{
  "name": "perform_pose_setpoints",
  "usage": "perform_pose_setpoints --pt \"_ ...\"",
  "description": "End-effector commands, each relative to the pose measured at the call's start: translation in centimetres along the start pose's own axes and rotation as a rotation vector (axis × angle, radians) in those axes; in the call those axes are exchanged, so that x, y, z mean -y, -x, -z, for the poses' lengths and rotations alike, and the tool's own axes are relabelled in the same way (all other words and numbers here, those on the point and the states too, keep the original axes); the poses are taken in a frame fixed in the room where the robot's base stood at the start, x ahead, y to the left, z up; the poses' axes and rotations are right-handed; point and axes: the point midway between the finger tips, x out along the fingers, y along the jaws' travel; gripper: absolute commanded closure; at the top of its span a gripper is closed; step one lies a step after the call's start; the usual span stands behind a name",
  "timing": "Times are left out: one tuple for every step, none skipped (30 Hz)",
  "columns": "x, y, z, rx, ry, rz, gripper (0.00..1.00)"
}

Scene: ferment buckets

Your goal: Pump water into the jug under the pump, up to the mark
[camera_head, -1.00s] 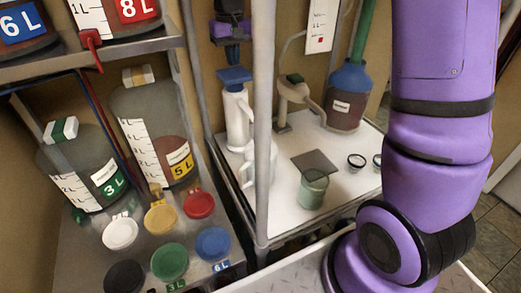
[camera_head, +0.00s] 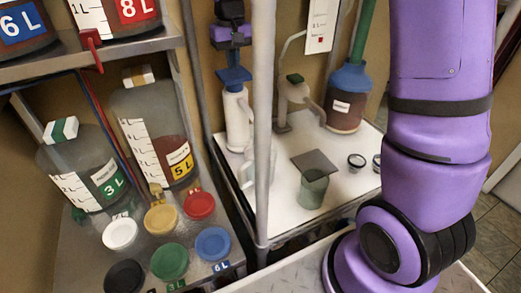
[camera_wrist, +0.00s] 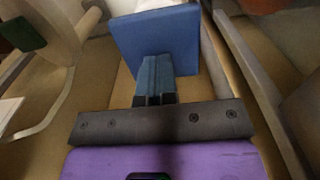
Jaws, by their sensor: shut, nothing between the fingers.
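The pump is a white column (camera_head: 237,120) with a square blue pad (camera_head: 234,75) on top, at the back left of the white table. The blue pad fills the upper middle of the wrist view (camera_wrist: 158,40). My gripper (camera_head: 235,62) is shut and empty, pointing down at the pad; its fingertips (camera_wrist: 154,85) overlap the pad in the wrist view. I cannot tell whether they touch it. A pale jug-like vessel with a handle (camera_head: 246,172) stands at the foot of the pump, partly hidden by a post. Its water level and mark cannot be made out.
A grey post (camera_head: 263,120) stands in front of the pump. A clear greenish beaker (camera_head: 313,188), a grey square plate (camera_head: 315,163) and a blue-topped bottle (camera_head: 346,100) are on the table. Left shelves hold large bottles (camera_head: 80,165) and coloured lids (camera_head: 170,262).

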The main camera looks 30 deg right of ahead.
Motion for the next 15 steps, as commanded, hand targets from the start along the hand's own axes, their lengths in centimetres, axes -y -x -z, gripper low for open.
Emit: perform_pose_setpoints --pt "0.0 -0.11 0.0 0.0 0.0 0.0 1.0" --pt "0.0 -0.16 0.0 0.0 0.0 0.0 1.0" --pt "0.0 -0.22 0.0 0.0 0.0 0.0 1.0" --pt "0.0 -0.27 0.0 0.0 0.0 0.0 1.0" --pt "0.0 -0.32 0.0 0.0 0.0 0.0 1.0" --pt "0.0 -0.39 0.0 0.0 0.0 0.0 1.0" --pt "0.0 -0.44 0.01 0.0 0.0 0.0 1.0" --pt "0.01 -0.49 0.01 0.0 0.0 0.0 1.0" --pt "0.0 -0.55 0.01 0.0 0.0 0.0 1.0" --pt "0.01 -0.6 0.01 -0.001 0.0 0.0 1.0" --pt "0.01 -0.65 0.01 -0.001 0.0 0.0 1.0" --pt "0.01 -0.72 0.01 -0.001 0.0 0.0 1.0" --pt "0.01 -0.77 0.01 -0.001 0.0 0.0 1.0" --pt "0.01 -0.82 0.01 -0.001 0.0 0.0 1.0" --pt "0.01 -0.89 0.01 -0.001 0.0 0.0 1.0"
